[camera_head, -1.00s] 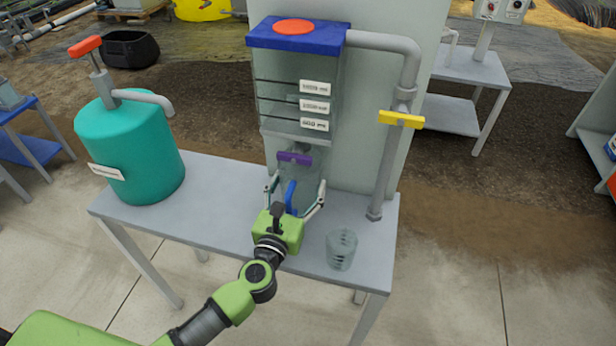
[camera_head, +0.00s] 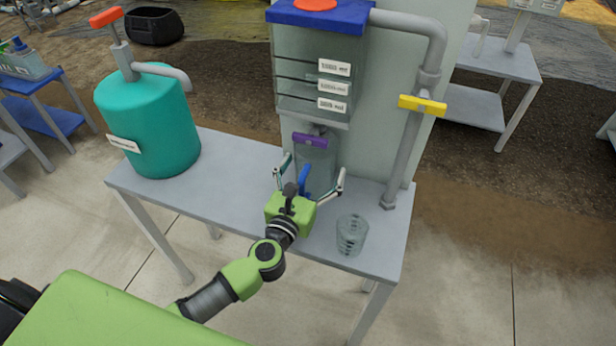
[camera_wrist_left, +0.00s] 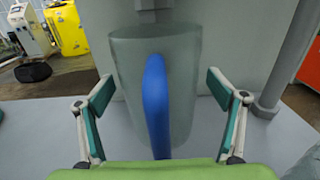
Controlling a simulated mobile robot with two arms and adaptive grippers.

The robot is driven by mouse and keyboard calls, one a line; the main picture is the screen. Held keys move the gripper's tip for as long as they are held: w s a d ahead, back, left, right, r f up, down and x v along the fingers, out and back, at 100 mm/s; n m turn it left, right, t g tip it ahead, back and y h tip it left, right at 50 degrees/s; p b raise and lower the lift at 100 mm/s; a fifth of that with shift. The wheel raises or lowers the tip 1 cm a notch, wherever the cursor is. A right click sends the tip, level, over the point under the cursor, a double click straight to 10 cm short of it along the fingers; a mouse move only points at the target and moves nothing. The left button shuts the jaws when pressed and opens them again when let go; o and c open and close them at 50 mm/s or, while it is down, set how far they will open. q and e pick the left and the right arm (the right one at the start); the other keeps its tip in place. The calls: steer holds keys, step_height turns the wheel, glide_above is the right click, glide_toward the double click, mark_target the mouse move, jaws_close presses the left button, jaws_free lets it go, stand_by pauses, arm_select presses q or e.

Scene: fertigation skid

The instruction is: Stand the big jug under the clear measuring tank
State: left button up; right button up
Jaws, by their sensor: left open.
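The clear measuring tank (camera_head: 300,85), with a blue lid and volume labels, hangs on a pale panel above the table. A purple-handled valve (camera_head: 310,139) sits below it. The big jug (camera_head: 318,172), clear with a blue handle (camera_head: 305,180), stands upright on the table under the tank; it also shows in the left wrist view (camera_wrist_left: 187,95), a grey spout end above its mouth. My left gripper (camera_head: 309,180) is open, its fingers apart on both sides of the handle, with gaps to the jug in the wrist view. My right gripper is not in view.
A smaller clear jug (camera_head: 350,235) stands near the table's front right. A teal tank (camera_head: 150,125) with a red-handled pump stands at the left. A grey pipe with a yellow valve handle (camera_head: 422,105) runs down to the table (camera_head: 235,205) at the right.

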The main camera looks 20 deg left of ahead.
mark_target(300, 195)
arm_select(q)
steer(key=s, duration=0.3)
steer(key=s+b, duration=0.1)
steer(key=s, duration=0.3)
steer(key=s+b, duration=0.1)
steer(key=s, duration=0.2)
steer(key=shift+s+a+f, duration=0.1)
steer(key=shift+s+a, duration=0.15)
steer(key=shift+s, duration=0.8)
steer(key=shift+r, duration=0.2)
